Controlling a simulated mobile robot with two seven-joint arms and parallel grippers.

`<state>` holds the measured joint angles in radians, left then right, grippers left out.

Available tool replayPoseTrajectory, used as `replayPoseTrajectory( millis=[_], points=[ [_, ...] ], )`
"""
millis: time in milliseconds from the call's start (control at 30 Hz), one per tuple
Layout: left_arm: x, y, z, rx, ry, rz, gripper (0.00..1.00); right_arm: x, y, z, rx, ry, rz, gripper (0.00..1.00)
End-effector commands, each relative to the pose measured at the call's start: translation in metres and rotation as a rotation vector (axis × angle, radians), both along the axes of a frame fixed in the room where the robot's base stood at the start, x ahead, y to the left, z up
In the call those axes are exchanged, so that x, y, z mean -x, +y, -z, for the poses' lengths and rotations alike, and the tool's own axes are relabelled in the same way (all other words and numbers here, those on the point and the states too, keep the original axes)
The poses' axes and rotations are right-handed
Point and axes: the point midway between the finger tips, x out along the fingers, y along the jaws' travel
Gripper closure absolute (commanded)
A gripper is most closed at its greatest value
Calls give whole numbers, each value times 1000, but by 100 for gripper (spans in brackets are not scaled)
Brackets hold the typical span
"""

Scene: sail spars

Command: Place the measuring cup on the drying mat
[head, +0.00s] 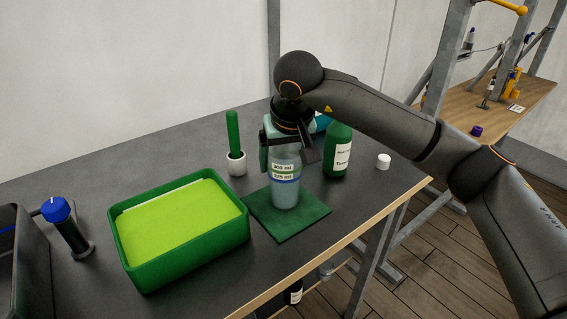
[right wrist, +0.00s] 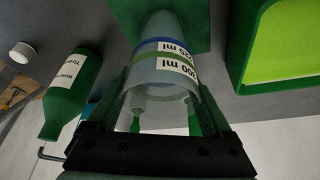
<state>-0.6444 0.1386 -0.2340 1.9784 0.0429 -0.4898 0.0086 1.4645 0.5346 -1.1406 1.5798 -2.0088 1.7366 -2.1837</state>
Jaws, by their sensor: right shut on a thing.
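The measuring cup (head: 286,185) is a clear cylinder with white volume labels and a blue band. It is upright over the dark green drying mat (head: 310,222) on the grey table, with its base appearing to rest on the mat. My right gripper (head: 287,158) is shut on the cup's upper part from above. In the right wrist view the cup (right wrist: 165,60) sits between the two fingers, with the mat (right wrist: 200,35) beyond its base. Whether a small gap is left under the base I cannot tell. My left gripper is not in view.
A green tray (head: 119,257) with a lime-green filling stands left of the mat. A green bottle (head: 338,150) and a white cap (head: 383,161) are to the right. A white pot (head: 236,165) with a green handle stands behind. A blue-capped bottle (head: 66,230) is far left.

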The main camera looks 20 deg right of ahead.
Motion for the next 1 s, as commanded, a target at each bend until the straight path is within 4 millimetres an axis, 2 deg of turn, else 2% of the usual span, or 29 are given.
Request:
replayPoseTrajectory(
  millis=[67,433,467,567,600,833,1000],
  points=[
    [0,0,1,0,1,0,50,0,0,8,-2,-3,-1,92],
    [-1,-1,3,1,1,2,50,0,0,13,-2,-4,0,92],
    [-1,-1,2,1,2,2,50,0,0,12,-1,-2,0,12],
    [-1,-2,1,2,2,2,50,0,0,12,-1,-2,0,1],
    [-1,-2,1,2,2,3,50,0,0,12,-1,-2,0,0],
    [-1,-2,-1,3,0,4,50,0,0,10,-2,-2,0,0],
    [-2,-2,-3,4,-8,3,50,5,1,-6,-2,-5,0,0]
  ],
)
